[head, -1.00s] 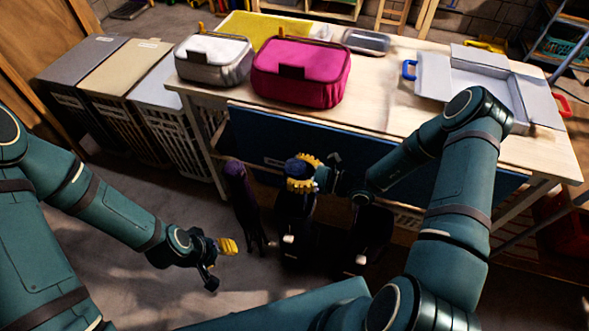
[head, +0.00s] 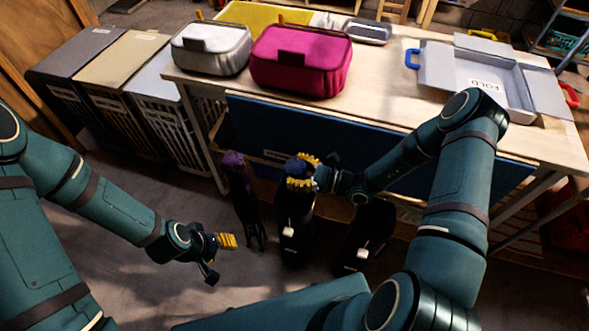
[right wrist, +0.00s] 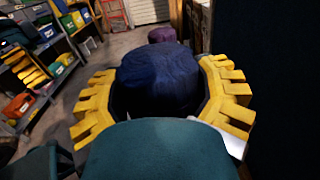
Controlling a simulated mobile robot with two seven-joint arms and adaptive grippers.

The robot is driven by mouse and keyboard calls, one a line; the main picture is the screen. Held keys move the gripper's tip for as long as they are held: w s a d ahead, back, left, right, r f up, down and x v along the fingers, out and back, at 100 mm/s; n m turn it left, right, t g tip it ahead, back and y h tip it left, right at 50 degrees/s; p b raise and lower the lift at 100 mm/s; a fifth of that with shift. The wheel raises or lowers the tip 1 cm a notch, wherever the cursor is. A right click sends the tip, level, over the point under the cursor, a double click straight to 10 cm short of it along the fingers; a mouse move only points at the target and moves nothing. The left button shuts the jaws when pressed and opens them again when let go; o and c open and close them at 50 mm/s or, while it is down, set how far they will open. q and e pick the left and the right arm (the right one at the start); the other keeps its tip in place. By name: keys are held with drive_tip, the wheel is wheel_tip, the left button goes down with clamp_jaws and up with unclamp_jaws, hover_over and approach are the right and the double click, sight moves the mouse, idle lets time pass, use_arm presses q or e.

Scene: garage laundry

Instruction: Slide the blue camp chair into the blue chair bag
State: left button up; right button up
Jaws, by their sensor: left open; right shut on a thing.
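The folded blue camp chair (head: 297,168) stands upright in front of the table. In the right wrist view its round dark-blue top (right wrist: 160,78) fills the space between the yellow fingers. My right gripper (head: 302,172) is shut on this upper end. Directly below is a dark upright bag (head: 294,215) with a white tag, apparently the blue chair bag. The chair's lower part is hidden, seemingly inside it, but the depth cannot be told. My left gripper (head: 219,256) is open and empty, low at the left, apart from the chair and bag.
A purple folded chair (head: 236,180) stands close to the left. Another dark bag (head: 367,236) with a white tag stands to the right. The table (head: 400,118) behind carries a pink bag (head: 298,62), a grey bag (head: 212,50) and an open box (head: 480,78).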

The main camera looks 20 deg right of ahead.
idle(0.4)
drive_tip(key=shift+f, duration=0.2)
drive_tip(key=o, duration=1.3)
drive_tip(key=shift+o, duration=0.2)
drive_tip(key=shift+f, duration=0.15)
drive_tip(key=v, duration=1.2)
drive_tip(key=shift+a, duration=0.1)
